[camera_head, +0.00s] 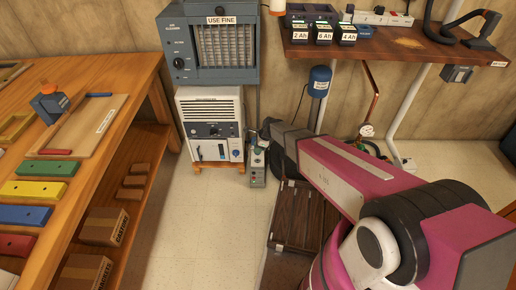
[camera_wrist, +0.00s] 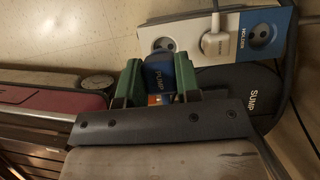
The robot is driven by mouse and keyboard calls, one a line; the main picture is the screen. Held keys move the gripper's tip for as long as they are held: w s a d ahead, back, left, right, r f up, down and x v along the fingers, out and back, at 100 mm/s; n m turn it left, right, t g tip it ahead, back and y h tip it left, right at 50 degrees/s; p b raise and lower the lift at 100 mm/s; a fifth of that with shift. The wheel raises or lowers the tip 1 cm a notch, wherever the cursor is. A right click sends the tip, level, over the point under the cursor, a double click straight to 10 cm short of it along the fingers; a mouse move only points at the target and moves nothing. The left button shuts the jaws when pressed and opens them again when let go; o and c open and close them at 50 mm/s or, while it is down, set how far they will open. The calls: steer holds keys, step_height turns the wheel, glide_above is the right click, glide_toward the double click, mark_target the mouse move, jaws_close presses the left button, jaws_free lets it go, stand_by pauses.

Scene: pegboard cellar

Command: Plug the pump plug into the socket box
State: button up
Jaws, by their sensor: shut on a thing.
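In the wrist view my gripper (camera_wrist: 158,84), with green fingers, is shut on the blue pump plug (camera_wrist: 158,76), labelled PUMP. The plug is just below the socket box (camera_wrist: 189,45) in that view, by its left end. The box is white and blue with a row of sockets. I cannot tell whether the plug touches the box. In the head view my arm hides most of the gripper.
A dark round lid marked SUMP (camera_wrist: 252,90) lies beside the box. In the head view a white appliance (camera_head: 211,125) stands left of my arm, and a workbench (camera_head: 120,85) is further left. A wall shelf (camera_head: 395,45) hangs above. Floor (camera_head: 195,225) between bench and arm is clear.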

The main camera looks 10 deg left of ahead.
mark_target(258, 157)
steer(key=shift+f, duration=0.1)
steer(key=shift+f, duration=1.4)
steer(key=shift+f, duration=2.25)
stand_by(4.2)
